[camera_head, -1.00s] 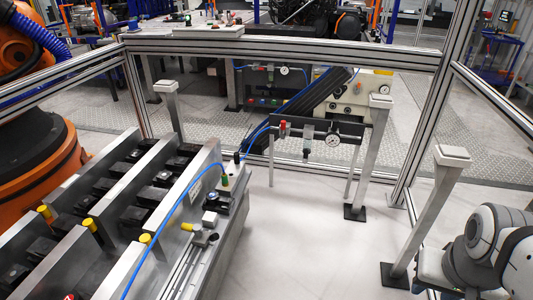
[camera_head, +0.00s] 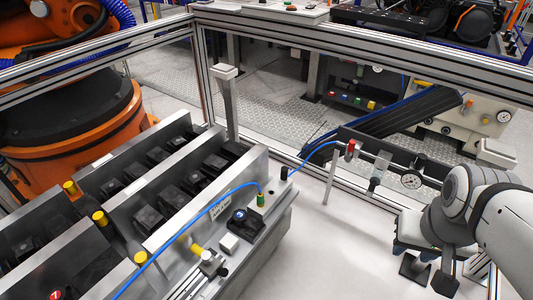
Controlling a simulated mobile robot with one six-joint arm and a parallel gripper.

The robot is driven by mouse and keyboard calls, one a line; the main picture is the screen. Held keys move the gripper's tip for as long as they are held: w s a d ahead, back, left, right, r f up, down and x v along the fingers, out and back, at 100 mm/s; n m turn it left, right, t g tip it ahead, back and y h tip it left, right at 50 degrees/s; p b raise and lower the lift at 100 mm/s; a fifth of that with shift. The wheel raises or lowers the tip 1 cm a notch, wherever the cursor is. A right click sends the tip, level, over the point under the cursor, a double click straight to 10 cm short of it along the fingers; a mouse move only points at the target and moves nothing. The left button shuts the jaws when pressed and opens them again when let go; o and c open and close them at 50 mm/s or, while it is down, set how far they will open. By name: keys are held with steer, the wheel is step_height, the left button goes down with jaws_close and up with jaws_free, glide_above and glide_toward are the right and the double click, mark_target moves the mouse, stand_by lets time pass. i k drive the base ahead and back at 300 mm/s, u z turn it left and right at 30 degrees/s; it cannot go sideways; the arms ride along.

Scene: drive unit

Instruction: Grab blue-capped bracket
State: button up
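The blue-capped bracket (camera_head: 240,216) is a small black piece with a round blue cap. It sits on the near right part of the metal fixture (camera_head: 273,213), beside a white block. My white and grey arm comes in from the right edge. A dark part (camera_head: 444,284) hangs below its wrist at the lower right and may be my gripper.
A blue hose (camera_head: 192,222) arches over the fixture left of the bracket. A yellow-tipped clamp (camera_head: 197,249) and a white block (camera_head: 229,242) stand close to it. A gauge stand (camera_head: 410,181) and a rail fence (camera_head: 330,55) lie behind. Pale floor (camera_head: 335,235) is free.

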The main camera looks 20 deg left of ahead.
mark_target(244, 225)
steer(key=u, duration=0.4)
steer(key=i, duration=1.15)
steer(key=u, duration=0.45)
